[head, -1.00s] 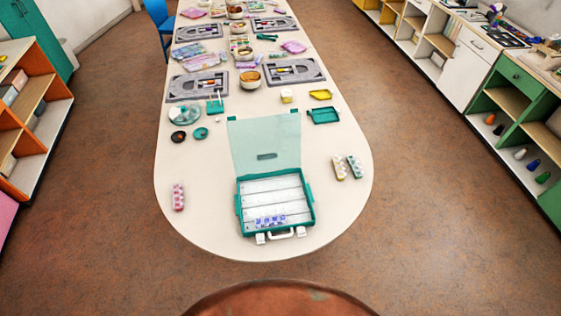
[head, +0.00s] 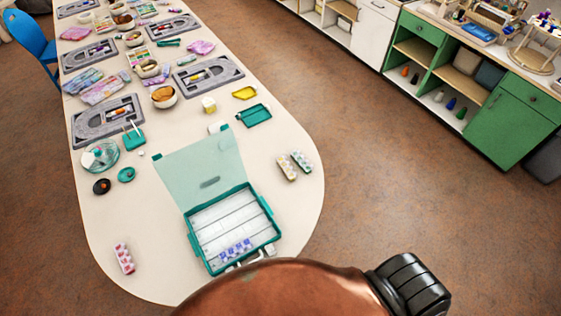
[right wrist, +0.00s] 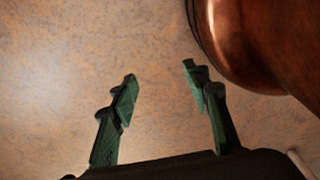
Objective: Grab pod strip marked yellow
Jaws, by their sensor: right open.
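Two pod strips lie side by side at the right edge of the table in the head view. The left one (head: 286,167) looks pale yellow, and the right one (head: 301,161) looks green and white; their marks are too small to read. A pink pod strip (head: 123,257) lies at the near left. A blue-purple pod strip (head: 236,249) sits in the near row of the open teal case (head: 205,256). My right gripper (right wrist: 163,82) is open and empty in the right wrist view, with bare floor behind it. My left gripper is not in view.
The case's clear lid (head: 198,168) lies open toward the back. A teal tray (head: 254,115), a yellow tray (head: 245,92) and grey boards (head: 108,121) stand farther back. The table is clear around the strip pair. A green cabinet (head: 510,130) stands across the floor.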

